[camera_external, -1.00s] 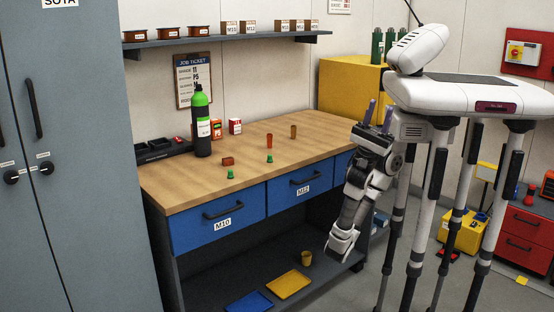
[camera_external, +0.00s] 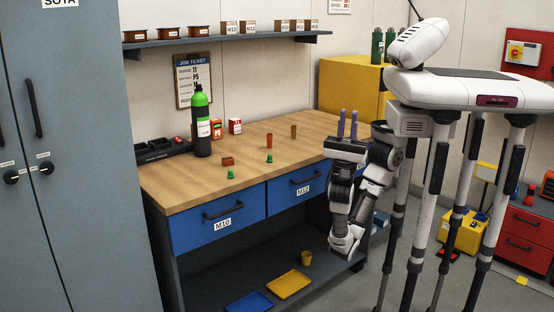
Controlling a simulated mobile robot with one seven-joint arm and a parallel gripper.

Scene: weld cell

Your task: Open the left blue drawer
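The left blue drawer (camera_external: 188,232), labelled M10, is shut in the workbench front. Its dark bar handle (camera_external: 222,210) runs across the face. The middle blue drawer (camera_external: 283,196), labelled M12, is also shut, to its right. My gripper (camera_external: 347,124) is at the bench's right end with two bluish fingers pointing up. The fingers stand apart with nothing seen between them. It is well to the right of the left drawer and touches no handle. A third blue drawer at the right is mostly hidden behind my arm.
On the wooden benchtop (camera_external: 220,175) stand a green-topped bottle (camera_external: 202,125), small cups and boxes. A lower shelf (camera_external: 215,290) holds a yellow tray (camera_external: 288,284), a blue tray (camera_external: 250,302) and a yellow cup (camera_external: 306,258). A grey cabinet (camera_external: 85,200) stands at the left. Floor before the bench looks clear.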

